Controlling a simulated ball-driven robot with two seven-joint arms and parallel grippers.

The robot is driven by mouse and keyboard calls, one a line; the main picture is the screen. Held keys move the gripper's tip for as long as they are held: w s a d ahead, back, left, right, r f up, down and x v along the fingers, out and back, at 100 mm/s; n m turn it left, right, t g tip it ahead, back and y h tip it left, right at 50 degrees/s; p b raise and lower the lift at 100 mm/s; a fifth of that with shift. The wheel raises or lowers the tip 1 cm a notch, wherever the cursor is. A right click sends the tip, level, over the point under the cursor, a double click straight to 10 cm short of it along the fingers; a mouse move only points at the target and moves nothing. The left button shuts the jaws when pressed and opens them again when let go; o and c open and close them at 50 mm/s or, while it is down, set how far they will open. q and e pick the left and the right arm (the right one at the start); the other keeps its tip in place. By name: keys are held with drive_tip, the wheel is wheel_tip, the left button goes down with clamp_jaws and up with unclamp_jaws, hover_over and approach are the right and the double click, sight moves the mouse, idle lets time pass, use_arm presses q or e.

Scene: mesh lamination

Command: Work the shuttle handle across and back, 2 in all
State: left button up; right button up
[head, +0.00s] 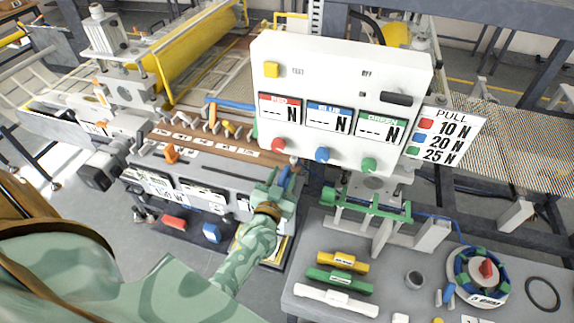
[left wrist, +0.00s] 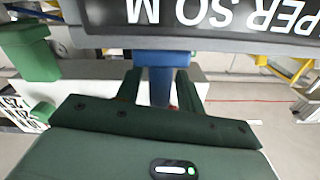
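A blue handle (head: 284,176) stands at the right end of the grey machine bed, and I take it for the shuttle handle. My green left gripper (head: 280,188) is at this handle. In the left wrist view the blue handle (left wrist: 163,58) lies between the two dark green fingers (left wrist: 161,88). Narrow gaps show beside its lower stem, so the fingers look open around it. Its wider upper part is close to the fingertips, and contact there cannot be told. My right gripper is not in view.
A white panel (head: 340,70) with red, blue and green knobs stands just right of the handle. A brown strip with labels (head: 195,142) runs along the bed. An orange knob (head: 171,154) stands left. A grey table (head: 400,285) with coloured bars is at the front right.

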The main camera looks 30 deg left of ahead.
use_arm(q)
drive_tip(key=shift+w, duration=0.2)
drive_tip(key=shift+a, duration=0.1)
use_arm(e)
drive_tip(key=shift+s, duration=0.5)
